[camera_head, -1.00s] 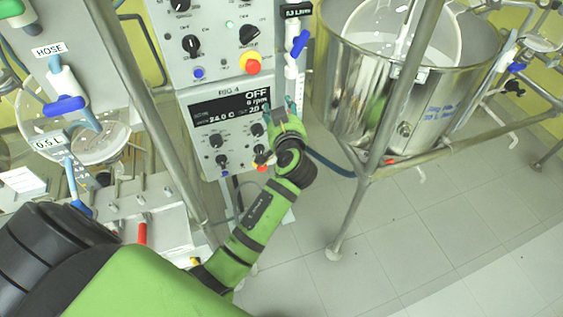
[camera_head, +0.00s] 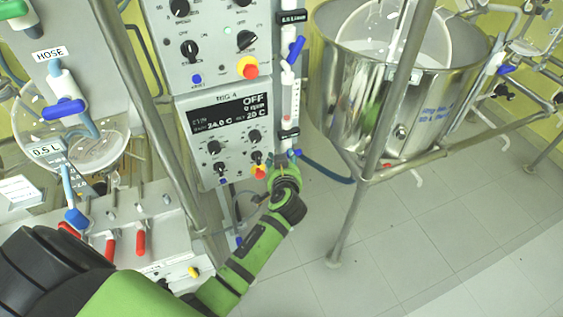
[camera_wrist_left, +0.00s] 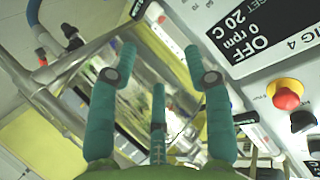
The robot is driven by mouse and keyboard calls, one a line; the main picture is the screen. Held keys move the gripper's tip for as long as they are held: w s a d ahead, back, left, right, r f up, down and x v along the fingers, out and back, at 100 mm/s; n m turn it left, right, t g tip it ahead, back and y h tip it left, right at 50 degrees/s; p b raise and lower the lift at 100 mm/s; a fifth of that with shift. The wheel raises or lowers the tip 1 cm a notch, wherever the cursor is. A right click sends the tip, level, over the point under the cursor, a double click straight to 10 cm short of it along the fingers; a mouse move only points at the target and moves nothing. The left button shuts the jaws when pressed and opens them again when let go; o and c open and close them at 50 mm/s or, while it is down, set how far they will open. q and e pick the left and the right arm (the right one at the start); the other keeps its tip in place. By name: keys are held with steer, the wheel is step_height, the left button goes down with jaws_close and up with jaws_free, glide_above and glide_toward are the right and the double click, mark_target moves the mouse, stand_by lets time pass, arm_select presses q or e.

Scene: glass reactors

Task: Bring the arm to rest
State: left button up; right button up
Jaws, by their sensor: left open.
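My left arm (camera_head: 248,255) is green and black and reaches from the bottom left toward the control panels. My left gripper (camera_head: 284,158) is at its far end, small and partly hidden by the wrist, just right of the lower panel's bottom corner. In the left wrist view its teal fingers (camera_wrist_left: 160,75) are spread apart with nothing between them. My right gripper shows in neither view.
The lower control panel (camera_head: 205,170) has a display reading OFF, knobs and a red button. Beside it runs a white vertical pipe (camera_head: 286,100) with a blue valve handle. A steel vessel (camera_head: 400,115) stands in a tubular frame at the right. The tiled floor (camera_head: 420,225) is clear.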

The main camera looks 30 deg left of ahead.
arm_select(q)
steer(key=shift+f, duration=0.1)
stand_by(0.3)
steer(key=s+d+f+m+g+h, duration=0.2)
steer(key=s+f, duration=0.5)
steer(key=f, duration=0.6)
steer(key=s+d+f+m+g+h, duration=0.25)
steer(key=s+f, duration=0.45)
steer(key=f, duration=0.5)
steer(key=s+f+g, duration=0.2)
steer(key=s+f, duration=0.3)
steer(key=s, duration=0.6)
steer(key=s+f+g+h, duration=0.1)
steer(key=s+f, duration=0.4)
steer(key=s, duration=0.6)
steer(key=s+f+g+h, duration=0.1)
steer(key=s+f+g, duration=0.2)
steer(key=s+f, duration=0.3)
steer(key=s, duration=0.5)
steer(key=shift+s+a, duration=0.2)
steer(key=shift+a, duration=0.15)
